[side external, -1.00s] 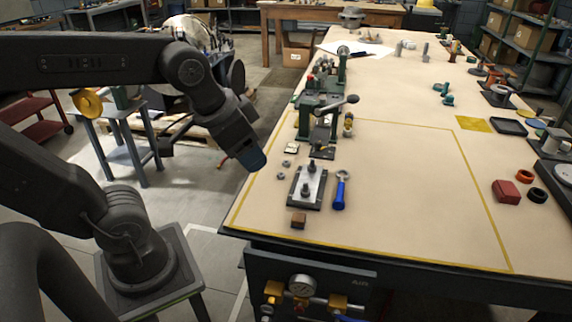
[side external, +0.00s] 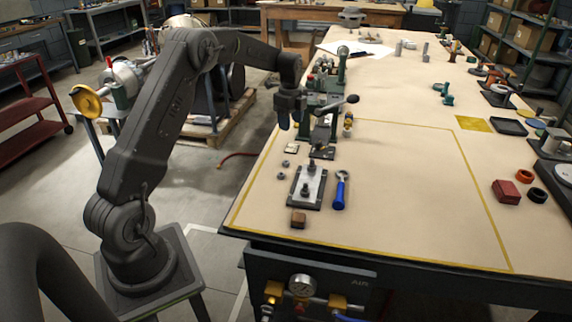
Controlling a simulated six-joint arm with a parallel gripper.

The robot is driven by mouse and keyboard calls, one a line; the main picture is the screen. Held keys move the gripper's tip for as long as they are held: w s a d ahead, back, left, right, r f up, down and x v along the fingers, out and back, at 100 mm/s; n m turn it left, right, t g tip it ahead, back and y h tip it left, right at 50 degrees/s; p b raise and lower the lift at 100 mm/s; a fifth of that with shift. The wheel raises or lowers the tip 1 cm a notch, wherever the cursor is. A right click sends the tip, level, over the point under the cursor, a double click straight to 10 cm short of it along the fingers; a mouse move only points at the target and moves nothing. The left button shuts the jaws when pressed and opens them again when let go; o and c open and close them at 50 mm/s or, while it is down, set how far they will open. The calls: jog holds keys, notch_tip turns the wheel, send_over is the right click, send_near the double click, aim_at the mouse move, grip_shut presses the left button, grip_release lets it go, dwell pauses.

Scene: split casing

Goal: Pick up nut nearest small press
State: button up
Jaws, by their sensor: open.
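Two small grey nuts lie on the bench mat left of the black plate fixture. The upper nut (side external: 286,163) is the one nearer the small green press (side external: 322,104); the lower nut (side external: 281,177) lies just below it. My gripper (side external: 290,125) points down, above and beyond the upper nut in the picture, beside the left of the press. It is open, with no object visible in it. Its fingers are small and dark here, and it hides part of the press's left side.
The black fixture (side external: 295,196) with a light plate and bolts stands right of the nuts. A blue-handled wrench (side external: 340,190) lies beside it, and a brown block (side external: 298,220) lies in front. A small pale square (side external: 291,149) lies above the nuts. The mat's middle is clear.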

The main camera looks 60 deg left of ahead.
notch_tip(320, 180, down, 4)
jog(key=a+m, duration=0.1)
jog(key=a, duration=0.1)
send_over(287, 166)
jog(key=f, duration=0.6)
jog(key=shift+w+a+f, duration=0.2)
jog(key=shift+a+f, duration=0.05)
jog(key=shift+f, duration=0.1)
jog(key=shift+a+f, duration=0.15)
jog(key=shift+f, duration=2.85)
jog(key=c, duration=1)
jog(key=shift+r, duration=0.15)
